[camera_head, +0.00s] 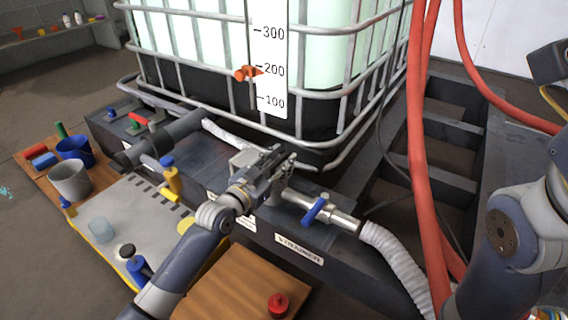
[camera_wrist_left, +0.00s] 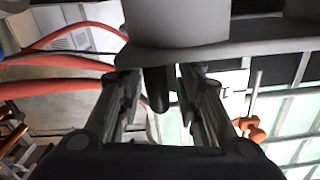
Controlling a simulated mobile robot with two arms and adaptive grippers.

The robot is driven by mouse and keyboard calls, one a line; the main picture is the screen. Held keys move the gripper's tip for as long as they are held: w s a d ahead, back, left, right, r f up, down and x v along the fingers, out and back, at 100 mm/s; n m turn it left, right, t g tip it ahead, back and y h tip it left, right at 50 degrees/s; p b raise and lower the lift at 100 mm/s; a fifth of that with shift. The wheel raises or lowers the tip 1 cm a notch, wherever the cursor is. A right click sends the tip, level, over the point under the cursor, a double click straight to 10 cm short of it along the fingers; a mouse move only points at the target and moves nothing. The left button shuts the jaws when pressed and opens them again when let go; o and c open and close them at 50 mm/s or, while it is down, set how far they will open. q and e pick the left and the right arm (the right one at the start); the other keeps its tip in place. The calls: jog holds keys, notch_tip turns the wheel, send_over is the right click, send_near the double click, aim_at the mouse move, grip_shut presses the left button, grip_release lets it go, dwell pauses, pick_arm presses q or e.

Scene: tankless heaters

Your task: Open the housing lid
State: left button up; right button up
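The housing (camera_head: 274,190) sits in the metal pipe line on the black base, in the middle of the head view. My left gripper (camera_head: 284,160) is at its top and hides much of it, so the lid is hard to make out there. In the left wrist view, a grey rounded body (camera_wrist_left: 175,35) fills the top, likely part of the housing or lid. A short dark stub (camera_wrist_left: 157,88) sticks out from it between the two fingers of my left gripper (camera_wrist_left: 160,100). The fingers are apart, with narrow gaps seeming to show beside the stub. My right gripper is out of view.
A blue-handled valve (camera_head: 316,210) is on the pipe right of the housing. A caged tank (camera_head: 200,60) with a level scale stands behind. Red hoses (camera_head: 416,150) hang at the right. A grey mat (camera_head: 140,215) with cups and bottles lies at the left.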

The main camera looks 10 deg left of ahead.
pick_arm(q)
jog(key=shift+b+x, duration=0.3)
jog(key=shift+x, duration=0.75)
grip_shut()
jog(key=shift+r, duration=0.1)
